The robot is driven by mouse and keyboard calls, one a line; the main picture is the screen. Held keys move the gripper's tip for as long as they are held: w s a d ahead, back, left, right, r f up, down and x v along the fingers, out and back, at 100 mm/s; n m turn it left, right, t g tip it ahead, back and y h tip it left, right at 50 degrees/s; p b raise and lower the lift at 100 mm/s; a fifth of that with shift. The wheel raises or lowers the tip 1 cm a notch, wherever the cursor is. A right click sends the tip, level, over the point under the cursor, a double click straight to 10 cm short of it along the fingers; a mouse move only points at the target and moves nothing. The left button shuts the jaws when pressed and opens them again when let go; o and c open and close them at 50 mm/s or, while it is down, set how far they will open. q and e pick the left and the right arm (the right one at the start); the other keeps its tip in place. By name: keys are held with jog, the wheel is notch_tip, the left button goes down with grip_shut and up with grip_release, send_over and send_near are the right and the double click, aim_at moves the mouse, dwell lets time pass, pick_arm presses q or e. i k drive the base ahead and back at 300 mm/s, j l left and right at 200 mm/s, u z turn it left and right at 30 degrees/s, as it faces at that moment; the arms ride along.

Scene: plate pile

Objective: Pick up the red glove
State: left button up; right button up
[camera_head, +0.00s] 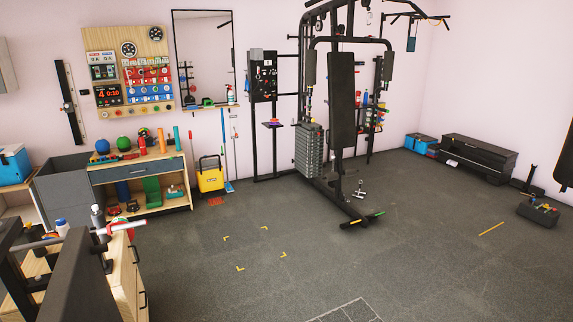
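I cannot make out a red glove for certain. A small flat red thing (216,201) lies on the floor below the yellow bucket, and its shape is too small to tell. A small red item (143,132) stands among balls on the wooden cabinet (140,169). Another red thing (124,225) shows on top of the near wooden cabinet (131,277) at the lower left, partly behind a bar. Neither of my grippers is in view.
A black gym machine (342,100) stands at the centre back, its foot reaching onto the floor. A yellow bucket (210,178) stands near the mirror (204,60). A black bench (476,156) and a tool caddy (538,212) are at the right. The middle floor is clear.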

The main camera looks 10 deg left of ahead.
aim_at(121, 156)
jog(key=i+u, duration=0.15)
jog(key=i, duration=0.3)
jog(key=i+l+u, duration=0.15)
jog(key=i, duration=0.3)
jog(key=i+l+u, duration=0.2)
jog(key=i, duration=0.25)
jog(key=i+l+u, duration=0.15)
jog(key=i, duration=0.3)
jog(key=i+j+u, duration=0.1)
jog(key=i+u, duration=0.15)
jog(key=i, duration=0.55)
jog(key=i+l+u, duration=0.1)
jog(key=i+u, duration=0.2)
jog(key=i, duration=0.5)
jog(key=i+u, duration=0.15)
jog(key=i, duration=0.4)
jog(key=i+l+u, duration=0.15)
jog(key=i, duration=0.4)
jog(key=i+l+u, duration=0.2)
jog(key=i, duration=0.4)
jog(key=i+j+u, duration=0.1)
jog(key=i+u, duration=0.4)
jog(key=i, duration=0.4)
